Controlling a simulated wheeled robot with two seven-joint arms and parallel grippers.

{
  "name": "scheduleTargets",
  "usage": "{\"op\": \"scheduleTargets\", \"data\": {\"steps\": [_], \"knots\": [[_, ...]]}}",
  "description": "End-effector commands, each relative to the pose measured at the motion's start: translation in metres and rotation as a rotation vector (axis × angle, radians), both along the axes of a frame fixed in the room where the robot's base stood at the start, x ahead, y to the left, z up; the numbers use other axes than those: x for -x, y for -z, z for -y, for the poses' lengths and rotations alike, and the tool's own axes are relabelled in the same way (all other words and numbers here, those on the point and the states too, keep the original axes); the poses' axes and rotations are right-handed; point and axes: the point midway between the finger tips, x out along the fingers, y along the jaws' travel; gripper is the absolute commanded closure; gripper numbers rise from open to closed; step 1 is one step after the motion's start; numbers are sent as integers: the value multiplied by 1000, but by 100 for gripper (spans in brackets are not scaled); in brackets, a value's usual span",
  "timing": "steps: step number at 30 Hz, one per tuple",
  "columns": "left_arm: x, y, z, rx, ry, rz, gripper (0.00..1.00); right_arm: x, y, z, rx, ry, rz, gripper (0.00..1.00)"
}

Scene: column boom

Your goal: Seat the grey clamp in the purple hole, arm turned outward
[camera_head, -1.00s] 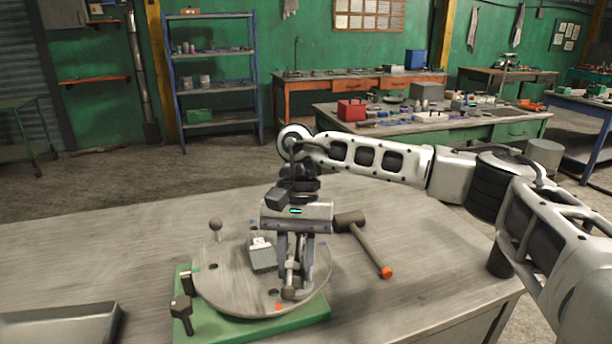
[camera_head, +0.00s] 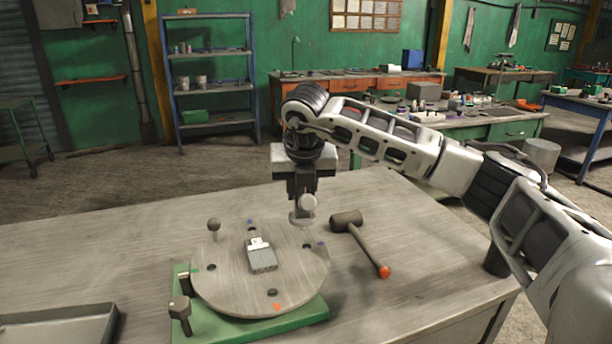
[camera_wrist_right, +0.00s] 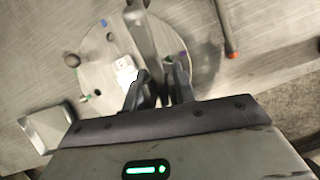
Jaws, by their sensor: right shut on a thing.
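My right gripper (camera_head: 304,192) points down above the far right part of the round grey disc (camera_head: 225,290). It is shut on the grey clamp (camera_head: 308,203), which hangs below the fingers with a pale round end toward the head camera. In the right wrist view the clamp (camera_wrist_right: 144,30) reaches up past the fingertips (camera_wrist_right: 160,80). The purple mark (camera_head: 321,243) is at the disc's right edge, with a dark hole (camera_head: 307,246) just inside it. The clamp looks above the disc, apart from it. My left gripper is not in view.
A grey block (camera_head: 262,258) with a white label stands mid-disc. A mallet (camera_head: 360,240) lies right of the disc; a tray (camera_head: 60,325) sits front left. Green base (camera_head: 250,328) is under the disc.

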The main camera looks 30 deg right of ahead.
Motion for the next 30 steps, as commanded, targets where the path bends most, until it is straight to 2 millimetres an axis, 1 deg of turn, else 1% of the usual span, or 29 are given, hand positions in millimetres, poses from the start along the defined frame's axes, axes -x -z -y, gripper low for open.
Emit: {"op": "scheduleTargets", "data": {"steps": [1,3,6,9,13,17,30], "knots": [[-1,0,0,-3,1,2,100,-5,-6,4,-1,136,4,96],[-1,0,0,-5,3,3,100,-9,-9,12,-1,314,3,96],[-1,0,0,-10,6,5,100,-12,-13,22,-3,513,2,96],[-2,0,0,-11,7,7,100,-13,-15,27,-4,626,2,96],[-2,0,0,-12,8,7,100,-13,-12,30,-4,670,2,96],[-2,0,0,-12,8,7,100,-13,-1,30,-3,670,-1,96],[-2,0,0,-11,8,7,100,-13,49,29,-4,666,0,96]]}}
